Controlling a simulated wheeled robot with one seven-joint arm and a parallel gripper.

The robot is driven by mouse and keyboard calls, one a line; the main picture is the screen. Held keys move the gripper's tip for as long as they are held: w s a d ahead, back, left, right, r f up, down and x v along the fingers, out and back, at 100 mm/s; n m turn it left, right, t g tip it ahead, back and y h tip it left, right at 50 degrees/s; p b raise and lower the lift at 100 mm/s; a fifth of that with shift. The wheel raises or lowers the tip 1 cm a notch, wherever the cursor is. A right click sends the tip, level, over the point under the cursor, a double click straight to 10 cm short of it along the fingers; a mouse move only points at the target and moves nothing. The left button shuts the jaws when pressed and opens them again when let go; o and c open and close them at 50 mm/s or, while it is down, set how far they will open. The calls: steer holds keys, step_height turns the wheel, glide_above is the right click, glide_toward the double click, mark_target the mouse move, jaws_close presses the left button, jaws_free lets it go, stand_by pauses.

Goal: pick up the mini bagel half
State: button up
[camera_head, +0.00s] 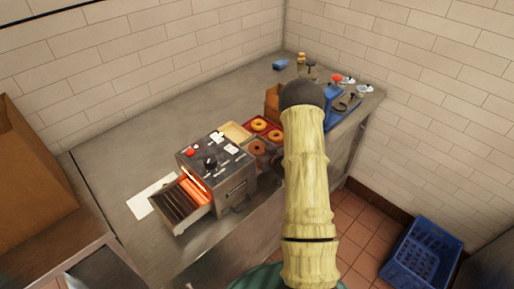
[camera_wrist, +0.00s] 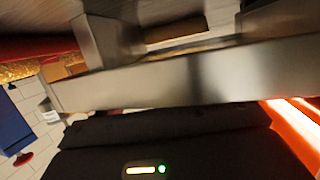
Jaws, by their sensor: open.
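In the wrist view, my gripper (camera_wrist: 180,42) is open, with a grey metal finger on the left and another on the right at the top. Between them shows a brown rounded piece with a pale edge, which looks like the mini bagel half (camera_wrist: 176,27). It lies in the gap; I cannot tell whether either finger touches it. In the head view my pale arm hides most of the gripper. Whole-looking bagels (camera_head: 259,125) sit in a red tray at the counter's middle, and another (camera_head: 258,147) lies in a compartment nearer the toaster.
A grey toaster (camera_head: 235,189) with glowing orange bars stands left of my arm; its glow shows at right in the wrist view (camera_wrist: 298,125). A brown box (camera_head: 273,100), blue bin and small jars (camera_head: 301,60) stand behind. A blue crate (camera_head: 425,252) is on the floor. The counter's back left is clear.

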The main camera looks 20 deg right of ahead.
mark_target(260, 151)
steer(key=shift+c, duration=0.4)
steer(key=c, duration=0.7)
steer(key=shift+o, duration=0.2)
step_height(260, 151, up, 10)
steer(key=b, duration=0.2)
stand_by(0.5)
